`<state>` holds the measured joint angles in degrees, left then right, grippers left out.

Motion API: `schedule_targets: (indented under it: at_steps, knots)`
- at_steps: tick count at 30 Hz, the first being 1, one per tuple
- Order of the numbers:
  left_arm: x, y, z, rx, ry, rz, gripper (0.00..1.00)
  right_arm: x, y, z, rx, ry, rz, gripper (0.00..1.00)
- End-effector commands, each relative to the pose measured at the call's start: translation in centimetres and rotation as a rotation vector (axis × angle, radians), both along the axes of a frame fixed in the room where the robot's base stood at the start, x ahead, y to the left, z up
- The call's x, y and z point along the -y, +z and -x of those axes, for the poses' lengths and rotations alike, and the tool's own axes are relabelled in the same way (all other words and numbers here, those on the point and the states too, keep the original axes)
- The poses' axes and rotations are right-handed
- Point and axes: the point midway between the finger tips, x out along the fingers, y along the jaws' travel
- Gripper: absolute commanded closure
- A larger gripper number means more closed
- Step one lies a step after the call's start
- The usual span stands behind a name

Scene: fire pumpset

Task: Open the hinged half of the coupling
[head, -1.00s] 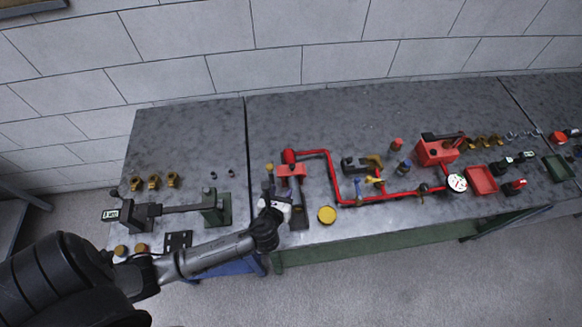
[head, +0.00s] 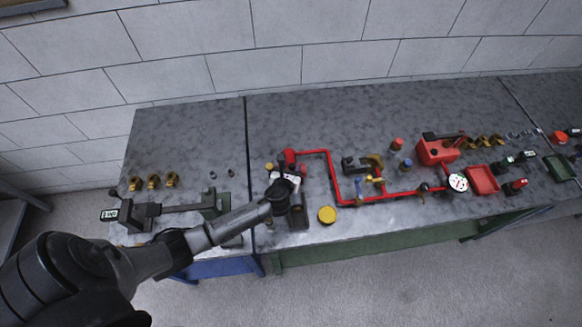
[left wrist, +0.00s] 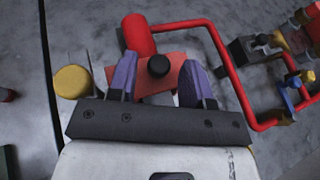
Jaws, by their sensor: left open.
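A flat red block with a round black knob (left wrist: 158,66) lies under my left gripper, at the end of the red pipe; I take it for the coupling's hinged half. In the head view my left gripper (head: 287,179) is over this spot and covers most of it. In the left wrist view its two purple fingers (left wrist: 157,76) are apart, one on each side of the knob. No contact with the knob shows. The block looks flat and closed, but its hinge cannot be made out. My right gripper is not in view.
The red pipe (head: 331,180) runs right from the coupling to a gauge (head: 458,182). A yellow-capped post (left wrist: 72,82) stands left of the block. A yellow disc (head: 327,214) lies near the front edge. A vise (head: 135,214) is on the left bench. The bench behind is clear.

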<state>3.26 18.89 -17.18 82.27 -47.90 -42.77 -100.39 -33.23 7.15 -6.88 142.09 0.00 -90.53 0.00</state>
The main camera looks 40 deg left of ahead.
Motion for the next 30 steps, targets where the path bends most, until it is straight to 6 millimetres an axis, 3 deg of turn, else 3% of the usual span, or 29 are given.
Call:
schedule_targets:
  at_steps: [14, 27, 30]
  knots:
    - [-0.44, -0.34, -0.78, 0.000, 0.000, 0.000, 0.54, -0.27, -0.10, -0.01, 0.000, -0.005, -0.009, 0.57]
    - [-0.43, -0.33, -0.77, 0.000, 0.000, 0.000, 0.94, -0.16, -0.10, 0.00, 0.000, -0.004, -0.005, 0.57]
    - [-0.43, -0.34, -0.75, 0.000, 0.000, 0.000, 1.00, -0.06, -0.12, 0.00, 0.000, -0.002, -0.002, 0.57]
